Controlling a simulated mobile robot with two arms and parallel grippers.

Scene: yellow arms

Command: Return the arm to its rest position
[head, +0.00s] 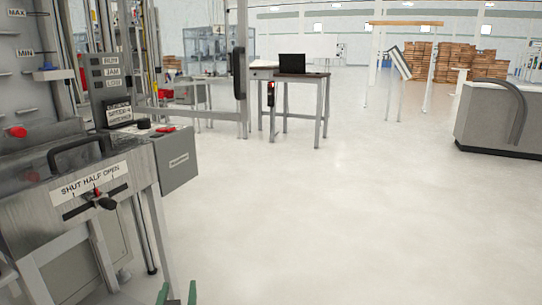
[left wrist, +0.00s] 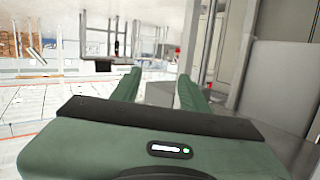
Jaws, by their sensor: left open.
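My left gripper (head: 177,294) shows only as two green fingertips at the bottom edge of the head view, just right of the machine's leg. They stand apart with nothing seen between them. In the left wrist view the left gripper (left wrist: 158,84) has its two green fingers spread and empty, with a grey machine surface close by on the right. The rest of the left arm is hidden in the head view. My right gripper is in neither view.
A grey machine (head: 60,215) with a lever (head: 104,203) marked SHUT HALF OPEN fills the left side. A grey box (head: 176,160) juts from it. A grey counter (head: 500,120) is at right. The middle floor (head: 340,220) is clear.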

